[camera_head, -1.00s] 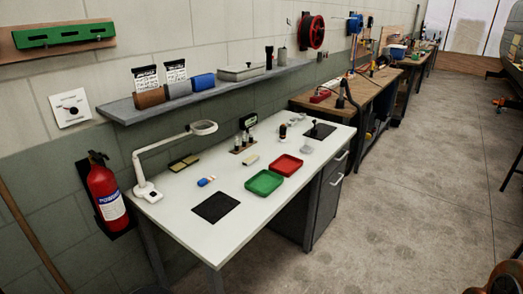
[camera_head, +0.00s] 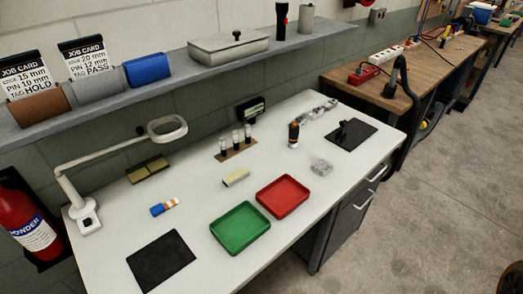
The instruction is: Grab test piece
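No object is labelled as the test piece, and I cannot tell for sure which one it is. On the white table (camera_head: 205,185) lie a small cream block (camera_head: 236,177), a small blue, white and orange item (camera_head: 164,207), and a clear or grey piece (camera_head: 321,167). A green tray (camera_head: 240,228) and a red tray (camera_head: 283,197) sit side by side near the front edge, both empty. My gripper is not recognisable in view.
A magnifier lamp (camera_head: 165,130), black mat (camera_head: 161,260), vial rack (camera_head: 236,148), dark cylinder (camera_head: 293,135) and second black mat with a stand (camera_head: 351,133) occupy the table. Job cards (camera_head: 88,58) and a metal box (camera_head: 228,47) are on the shelf. Floor (camera_head: 440,190) is open at right.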

